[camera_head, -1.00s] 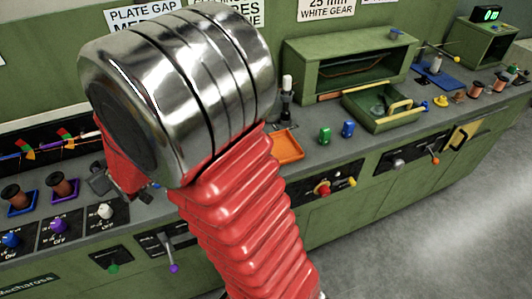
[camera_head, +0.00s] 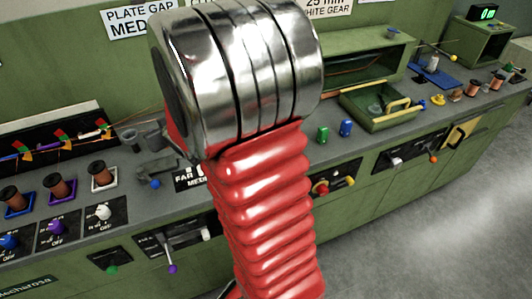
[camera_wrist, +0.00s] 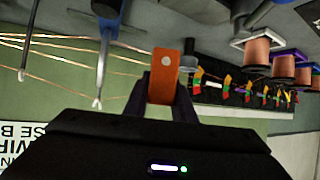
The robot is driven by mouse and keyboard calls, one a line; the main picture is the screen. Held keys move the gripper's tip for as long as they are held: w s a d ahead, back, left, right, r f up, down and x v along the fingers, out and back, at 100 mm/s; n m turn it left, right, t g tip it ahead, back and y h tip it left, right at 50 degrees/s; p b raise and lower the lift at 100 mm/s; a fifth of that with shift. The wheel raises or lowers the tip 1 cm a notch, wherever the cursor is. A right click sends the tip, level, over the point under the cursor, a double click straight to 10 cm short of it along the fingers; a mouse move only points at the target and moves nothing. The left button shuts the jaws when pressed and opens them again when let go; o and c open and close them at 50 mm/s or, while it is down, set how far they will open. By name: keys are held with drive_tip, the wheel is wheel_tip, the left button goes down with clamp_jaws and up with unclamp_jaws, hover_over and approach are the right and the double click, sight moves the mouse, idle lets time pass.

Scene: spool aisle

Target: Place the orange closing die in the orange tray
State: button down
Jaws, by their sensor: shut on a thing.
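The orange closing die (camera_wrist: 164,74) shows in the wrist view as a small orange block with a round spot on its face. My gripper (camera_wrist: 163,92) is shut on it, with dark fingers on both sides. The die appears clear of any surface, in front of copper wires. In the head view my red and silver arm hides the gripper and the die. The orange tray is not visible now; my arm covers the bench part where it showed earlier.
Copper spools (camera_head: 59,187) stand on coloured bases at the left of the bench. A green (camera_head: 322,134) and a blue (camera_head: 346,127) small piece stand right of my arm. A green tray (camera_head: 385,122) with a yellow handle lies farther right. Wires and coloured clips (camera_wrist: 228,84) show behind the die.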

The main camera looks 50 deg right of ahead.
drive_tip(key=s+d+m+h, duration=0.2)
drive_tip(key=s+d, duration=0.7)
drive_tip(key=d, duration=0.3)
drive_tip(key=s+d+m+g+h, duration=0.1)
drive_tip(key=s+d, duration=0.8)
drive_tip(key=d, duration=0.4)
drive_tip(key=shift+s+d+r+m+g+h, duration=0.2)
drive_tip(key=shift+s+r+m+g+h, duration=0.1)
drive_tip(key=shift+r+m+h, duration=0.15)
drive_tip(key=shift+f, duration=0.1)
drive_tip(key=shift+f, duration=2.8)
drive_tip(key=shift+f, duration=2.1)
drive_tip(key=shift+f, duration=0.1)
